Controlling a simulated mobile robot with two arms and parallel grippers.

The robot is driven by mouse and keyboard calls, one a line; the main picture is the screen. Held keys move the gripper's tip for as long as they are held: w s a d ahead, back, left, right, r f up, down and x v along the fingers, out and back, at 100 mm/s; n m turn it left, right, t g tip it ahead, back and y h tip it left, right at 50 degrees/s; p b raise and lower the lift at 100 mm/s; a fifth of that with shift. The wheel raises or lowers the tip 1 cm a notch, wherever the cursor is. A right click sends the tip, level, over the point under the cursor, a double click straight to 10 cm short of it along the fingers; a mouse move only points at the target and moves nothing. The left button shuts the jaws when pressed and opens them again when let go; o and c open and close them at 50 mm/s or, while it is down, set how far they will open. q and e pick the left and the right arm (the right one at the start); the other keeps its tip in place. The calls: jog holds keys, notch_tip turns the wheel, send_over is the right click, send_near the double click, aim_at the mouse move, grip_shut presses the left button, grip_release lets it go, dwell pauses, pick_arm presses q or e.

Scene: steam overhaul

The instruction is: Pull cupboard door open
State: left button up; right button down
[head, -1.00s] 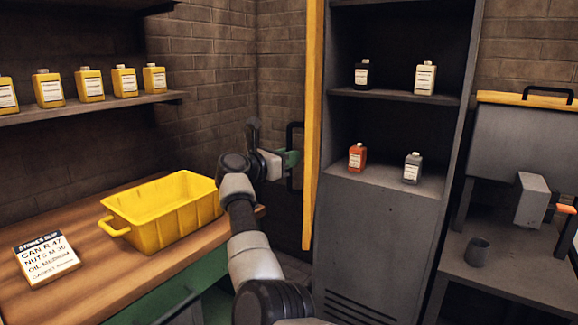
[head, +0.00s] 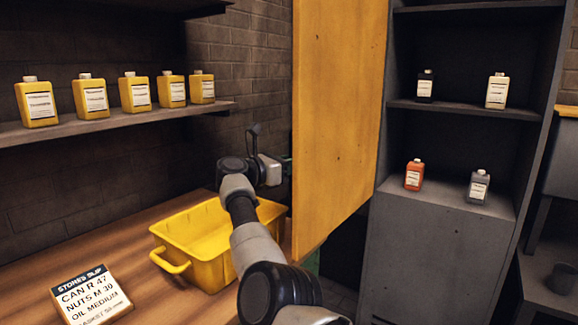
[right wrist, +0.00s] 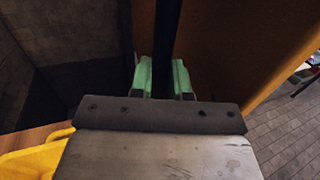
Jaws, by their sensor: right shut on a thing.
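The cupboard (head: 440,235) is grey, with its front uncovered and its shelves showing in the head view. Its yellow door (head: 338,115) stands swung out to the left, its broad yellow face in view. My right gripper (head: 284,166) is at the door's left edge, partly hidden behind it. In the right wrist view, the green fingers of my right gripper (right wrist: 162,80) are shut around a dark upright bar, the door handle (right wrist: 167,40). The door (right wrist: 225,55) is right beside it. The handle is hidden in the head view. My left gripper is not in view.
Several bottles, including an orange bottle (head: 414,175), stand inside the cupboard. A yellow crate (head: 195,262) and a stores slip (head: 90,295) are on the wooden bench (head: 165,305), close to my right arm. Yellow bottles line the wall shelf (head: 120,122).

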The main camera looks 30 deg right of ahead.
jog(key=shift+w, duration=0.2)
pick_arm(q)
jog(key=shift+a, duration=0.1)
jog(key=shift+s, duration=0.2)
pick_arm(e)
jog(key=c, duration=1.1)
grip_release()
jog(key=shift+d, duration=0.15)
jog(key=shift+s, duration=0.1)
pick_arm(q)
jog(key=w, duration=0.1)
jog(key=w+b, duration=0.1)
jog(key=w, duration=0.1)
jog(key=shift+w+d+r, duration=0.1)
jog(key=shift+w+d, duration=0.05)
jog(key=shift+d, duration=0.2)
pick_arm(e)
jog(key=a, duration=1.1)
jog(key=shift+s, duration=0.2)
